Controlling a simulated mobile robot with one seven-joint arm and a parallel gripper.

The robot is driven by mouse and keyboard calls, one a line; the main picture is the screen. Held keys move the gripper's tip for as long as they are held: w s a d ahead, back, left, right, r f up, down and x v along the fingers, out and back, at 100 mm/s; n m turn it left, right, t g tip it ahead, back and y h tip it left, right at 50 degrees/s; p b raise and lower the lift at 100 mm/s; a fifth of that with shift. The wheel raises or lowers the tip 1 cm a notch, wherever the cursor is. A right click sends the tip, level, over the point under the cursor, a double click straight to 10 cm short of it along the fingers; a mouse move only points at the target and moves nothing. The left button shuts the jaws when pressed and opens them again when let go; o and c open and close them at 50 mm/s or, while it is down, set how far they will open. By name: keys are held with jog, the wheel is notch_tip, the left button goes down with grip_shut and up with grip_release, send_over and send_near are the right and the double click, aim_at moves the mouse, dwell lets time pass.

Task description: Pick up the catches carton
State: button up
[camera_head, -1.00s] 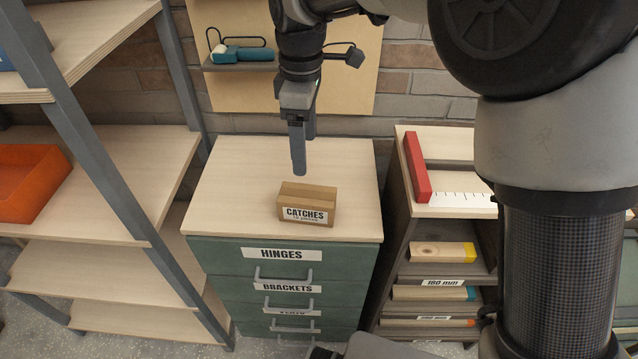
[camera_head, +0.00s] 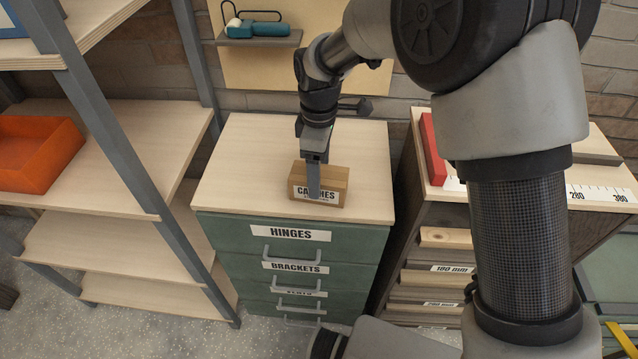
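The catches carton (camera_head: 335,183) is a small brown box with a white label reading "CATCHES". It sits upright on the light wood top of the green drawer cabinet (camera_head: 240,160), near the front edge. My gripper (camera_head: 313,190) points down at the carton, with a finger in front of its label, hiding part of the lettering. The other finger is hidden, so I cannot tell how far apart the fingers are or whether they touch the carton.
An orange bin (camera_head: 38,152) sits on the shelf rack at left. A teal-handled tool (camera_head: 258,29) lies on a small wall shelf behind. A wooden rack with a red bar (camera_head: 432,150) stands at right. The cabinet top around the carton is clear.

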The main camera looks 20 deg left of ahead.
jog(key=shift+f, duration=0.75)
jog(key=c, duration=1.5)
jog(key=shift+r, duration=0.15)
